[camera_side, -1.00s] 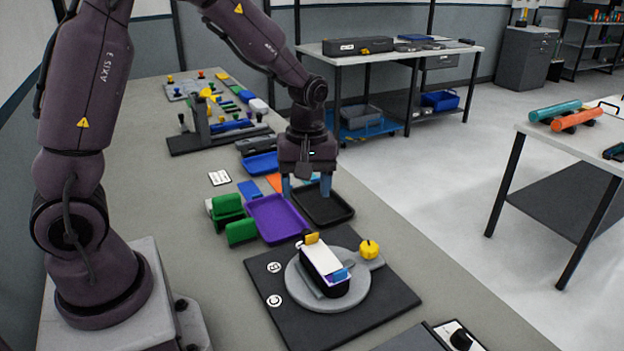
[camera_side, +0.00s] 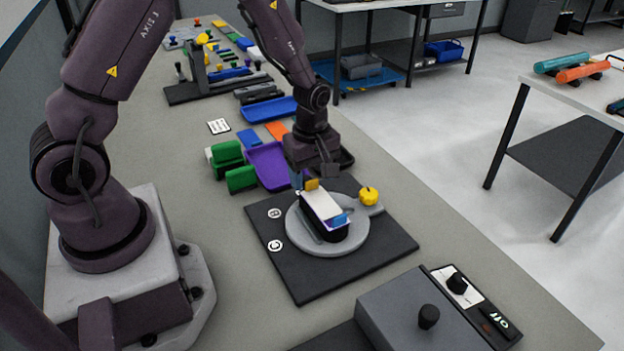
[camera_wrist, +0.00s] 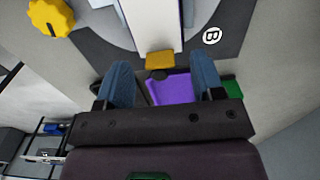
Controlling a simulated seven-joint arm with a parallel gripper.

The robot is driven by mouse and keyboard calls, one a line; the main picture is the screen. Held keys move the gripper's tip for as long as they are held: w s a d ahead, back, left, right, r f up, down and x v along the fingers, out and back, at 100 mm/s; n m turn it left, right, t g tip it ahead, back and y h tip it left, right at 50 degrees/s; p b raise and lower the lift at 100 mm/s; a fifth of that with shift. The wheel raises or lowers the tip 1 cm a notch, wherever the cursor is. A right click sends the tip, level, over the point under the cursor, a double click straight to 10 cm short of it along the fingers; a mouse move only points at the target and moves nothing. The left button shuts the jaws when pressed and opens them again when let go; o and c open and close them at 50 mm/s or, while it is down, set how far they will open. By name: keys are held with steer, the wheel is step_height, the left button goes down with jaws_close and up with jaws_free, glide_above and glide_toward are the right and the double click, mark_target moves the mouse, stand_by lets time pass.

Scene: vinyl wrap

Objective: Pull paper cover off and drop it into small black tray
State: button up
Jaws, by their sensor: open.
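The white paper cover (camera_side: 319,206) lies on top of a dark block on a grey round turntable (camera_side: 358,240). An orange-yellow tab (camera_side: 312,184) stands at its far end and a blue piece (camera_side: 340,219) is at its near end. My gripper (camera_side: 304,179) is open and empty, pointing down just behind the orange tab. In the wrist view my two blue fingers (camera_wrist: 162,72) are spread, with the orange tab (camera_wrist: 160,60) between and just beyond their tips. The white strip (camera_wrist: 151,25) runs away from it. The small black tray (camera_side: 347,158) is mostly hidden behind my gripper.
A purple tray (camera_side: 268,168) and green blocks (camera_side: 240,179) lie left of my gripper. A grey box with a black knob (camera_side: 429,317) is at the front.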

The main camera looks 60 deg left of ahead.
steer(key=shift+f, duration=1)
steer(key=c, duration=1.1)
steer(key=shift+r, duration=0.7)
steer(key=shift+r, duration=3.45)
